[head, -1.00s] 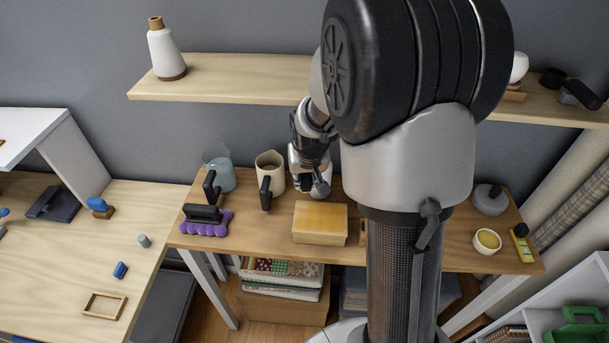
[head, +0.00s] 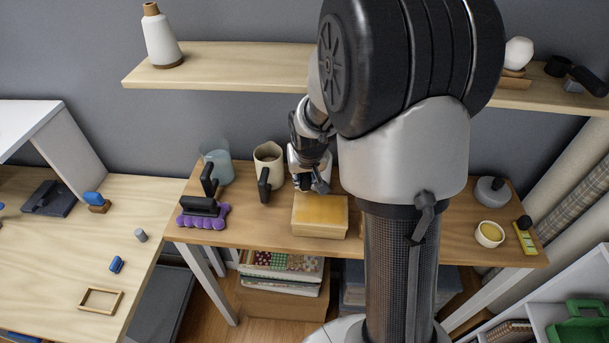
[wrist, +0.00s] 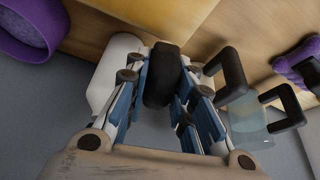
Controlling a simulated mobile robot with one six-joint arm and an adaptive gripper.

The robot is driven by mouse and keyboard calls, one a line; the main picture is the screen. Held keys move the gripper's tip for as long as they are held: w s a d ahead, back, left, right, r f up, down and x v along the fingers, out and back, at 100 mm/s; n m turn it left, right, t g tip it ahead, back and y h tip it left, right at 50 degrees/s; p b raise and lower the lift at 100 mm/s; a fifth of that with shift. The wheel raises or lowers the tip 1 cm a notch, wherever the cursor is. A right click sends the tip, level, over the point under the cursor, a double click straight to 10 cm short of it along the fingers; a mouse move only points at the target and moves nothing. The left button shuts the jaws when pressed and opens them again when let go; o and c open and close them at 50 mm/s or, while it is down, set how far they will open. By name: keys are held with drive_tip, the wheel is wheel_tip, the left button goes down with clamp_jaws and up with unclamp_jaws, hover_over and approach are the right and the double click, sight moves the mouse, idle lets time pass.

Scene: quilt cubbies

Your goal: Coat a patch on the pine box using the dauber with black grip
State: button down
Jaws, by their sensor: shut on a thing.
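The pine box (head: 319,225) sits on the bench in the head view, with a yellow-amber top. In the wrist view, pale wood that looks like the box (wrist: 140,20) fills the top middle. My gripper (head: 317,186) is just behind and above the box's back edge. In the wrist view my gripper (wrist: 165,82) has its blue-padded fingers shut on the black grip of the dauber (wrist: 161,78). The dauber's working end is hidden, so I cannot tell whether it touches the box.
A cream mug (head: 268,154) with a black handle and a clear pitcher (head: 220,168) stand left of my gripper. A purple scalloped tool (head: 188,222) lies at the bench's left end. A yellow-filled bowl (head: 489,234) is on the right. A purple round dish (wrist: 28,35) shows in the wrist view.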

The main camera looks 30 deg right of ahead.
drive_tip(key=shift+f+b, duration=0.85)
drive_tip(key=shift+f, duration=0.15)
drive_tip(key=shift+s+a+r+b, duration=0.1)
drive_tip(key=shift+s+a+b, duration=0.2)
drive_tip(key=shift+s+a, duration=0.35)
drive_tip(key=shift+s+a+r+b, duration=0.1)
drive_tip(key=shift+s+a+b, duration=0.25)
drive_tip(key=shift+s, duration=0.45)
drive_tip(key=shift+s+a+f+b, duration=0.15)
drive_tip(key=shift+s+a+b, duration=0.35)
drive_tip(key=shift+s, duration=0.25)
drive_tip(key=shift+s+a+f+b, duration=0.1)
drive_tip(key=shift+s+a+b, duration=0.4)
drive_tip(key=shift+s, duration=0.2)
drive_tip(key=shift+d, duration=0.1)
drive_tip(key=shift+w+d+r+p, duration=0.1)
drive_tip(key=shift+w+d+p, duration=0.6)
drive_tip(key=shift+w, duration=0.5)
drive_tip(key=shift+w+d+p, duration=0.15)
drive_tip(key=shift+w+d, duration=0.45)
drive_tip(key=shift+w, duration=0.25)
drive_tip(key=shift+w+d+p, duration=0.15)
drive_tip(key=shift+w+d, duration=0.45)
drive_tip(key=shift+w, duration=0.2)
